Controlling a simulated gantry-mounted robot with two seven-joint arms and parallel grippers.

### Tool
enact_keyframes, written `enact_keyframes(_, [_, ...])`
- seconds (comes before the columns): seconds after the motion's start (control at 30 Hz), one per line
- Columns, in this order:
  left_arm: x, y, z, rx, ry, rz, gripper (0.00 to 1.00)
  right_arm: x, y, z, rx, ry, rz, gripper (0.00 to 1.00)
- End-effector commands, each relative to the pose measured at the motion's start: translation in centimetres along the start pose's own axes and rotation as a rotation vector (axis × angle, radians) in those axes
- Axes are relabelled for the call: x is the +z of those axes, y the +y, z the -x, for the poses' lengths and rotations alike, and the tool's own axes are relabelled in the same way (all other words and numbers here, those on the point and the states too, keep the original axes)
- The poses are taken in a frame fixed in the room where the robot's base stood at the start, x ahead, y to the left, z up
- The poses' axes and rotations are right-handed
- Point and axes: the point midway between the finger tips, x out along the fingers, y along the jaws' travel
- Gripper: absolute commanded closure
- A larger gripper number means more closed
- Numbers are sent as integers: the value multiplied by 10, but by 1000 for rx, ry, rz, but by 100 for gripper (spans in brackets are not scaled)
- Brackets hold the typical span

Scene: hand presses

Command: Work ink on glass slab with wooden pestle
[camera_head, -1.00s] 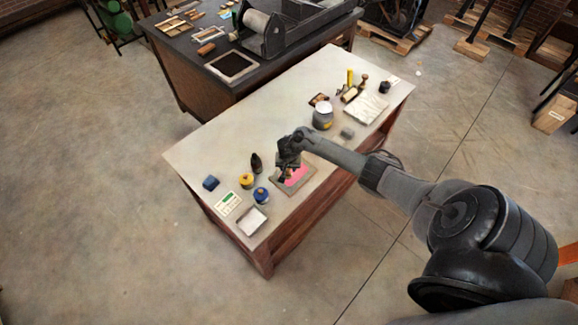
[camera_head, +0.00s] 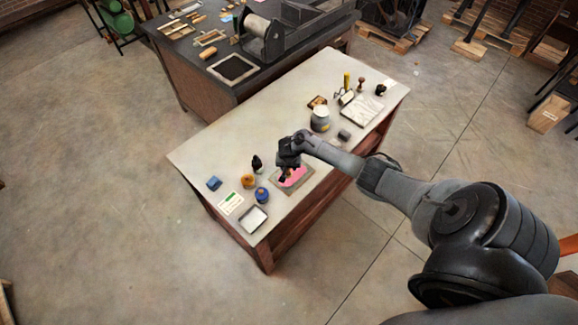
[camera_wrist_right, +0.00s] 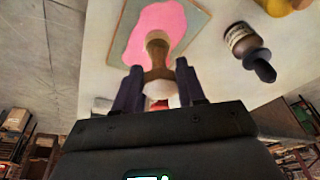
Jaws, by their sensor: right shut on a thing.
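The glass slab (camera_head: 304,184) lies near the front edge of the table, with a patch of pink ink (camera_head: 296,177) spread on it. My right gripper (camera_head: 285,168) is over the slab's left part. In the right wrist view the fingers (camera_wrist_right: 159,88) are shut on the wooden pestle (camera_wrist_right: 158,51), whose end stands at the pink ink (camera_wrist_right: 161,22). The glass slab (camera_wrist_right: 197,20) also shows there. Whether the pestle's end touches the ink is hard to tell. My left gripper is not in view.
A blue jar (camera_head: 262,195), a yellow jar (camera_head: 248,181) and a dark dropper bottle (camera_head: 257,163) stand left of the slab. A grey jar (camera_head: 320,120) and a white pad (camera_head: 362,109) are to the right. The table (camera_head: 225,150) is clear at back left.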

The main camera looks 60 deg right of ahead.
Motion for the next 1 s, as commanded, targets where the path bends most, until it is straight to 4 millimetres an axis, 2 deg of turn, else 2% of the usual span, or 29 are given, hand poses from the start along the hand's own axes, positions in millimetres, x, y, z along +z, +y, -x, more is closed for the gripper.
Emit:
enact_keyframes(0.03, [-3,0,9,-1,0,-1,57,-3,-1,10,-1,1,-1,100])
enact_keyframes(0.4, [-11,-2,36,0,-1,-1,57,-8,-5,34,-3,0,3,100])
enact_keyframes(0.83, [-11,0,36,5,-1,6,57,-9,-5,34,-2,1,-1,100])
enact_keyframes(1.0, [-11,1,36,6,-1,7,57,-7,-9,34,12,2,-54,100])
